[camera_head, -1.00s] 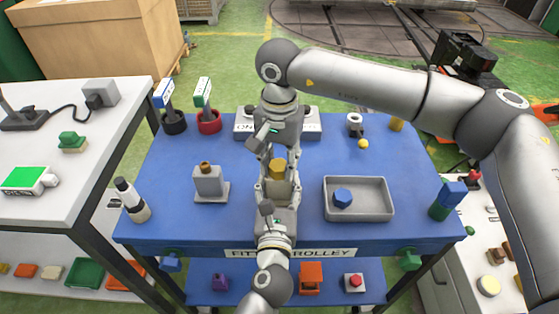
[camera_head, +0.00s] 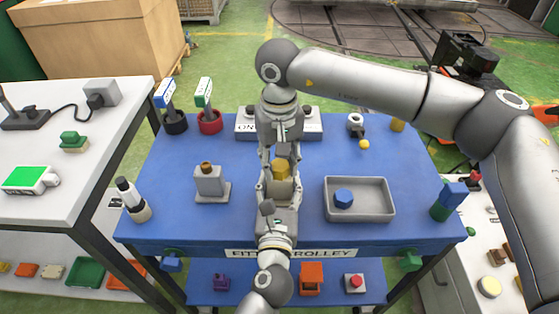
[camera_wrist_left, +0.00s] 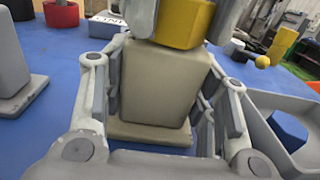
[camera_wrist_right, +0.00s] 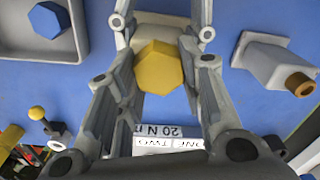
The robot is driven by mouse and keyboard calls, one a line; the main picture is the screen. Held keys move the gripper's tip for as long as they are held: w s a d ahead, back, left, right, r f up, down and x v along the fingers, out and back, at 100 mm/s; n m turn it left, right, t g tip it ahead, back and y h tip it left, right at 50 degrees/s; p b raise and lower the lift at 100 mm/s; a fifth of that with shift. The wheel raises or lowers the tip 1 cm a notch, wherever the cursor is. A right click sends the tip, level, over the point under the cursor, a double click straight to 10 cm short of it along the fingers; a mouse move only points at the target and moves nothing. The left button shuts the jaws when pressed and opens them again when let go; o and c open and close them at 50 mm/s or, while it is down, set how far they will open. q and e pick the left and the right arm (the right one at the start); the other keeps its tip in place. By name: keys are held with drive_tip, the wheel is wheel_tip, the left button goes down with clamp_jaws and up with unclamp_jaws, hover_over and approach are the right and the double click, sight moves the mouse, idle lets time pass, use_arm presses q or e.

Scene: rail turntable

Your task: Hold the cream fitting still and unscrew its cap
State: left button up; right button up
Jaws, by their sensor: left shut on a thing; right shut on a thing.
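The cream fitting (camera_wrist_left: 155,90) stands upright on the blue trolley top, a tapered block on a wider foot. My left gripper (camera_head: 279,192) is shut on its sides from the front; the fingers flank it in the left wrist view. The yellow hexagonal cap (camera_wrist_right: 160,68) sits at the fitting's top, and it also shows in the head view (camera_head: 281,168). My right gripper (camera_head: 281,152) comes from above and behind, shut on the cap. Whether the cap's thread is still engaged is hidden.
A grey tray (camera_head: 359,211) with a blue hexagonal piece (camera_head: 343,198) is to the right. A grey fitting with a brown top (camera_head: 209,184) stands to the left. A labelled block (camera_head: 245,125) is behind the grippers. Blue surface is clear between these.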

drive_tip(key=shift+n, duration=1.1)
drive_tip(key=shift+a+n, duration=0.1)
drive_tip(key=shift+n, duration=0.9)
drive_tip(key=n, duration=0.4)
drive_tip(key=o, duration=1.1)
drive_tip(key=shift+o, duration=0.6)
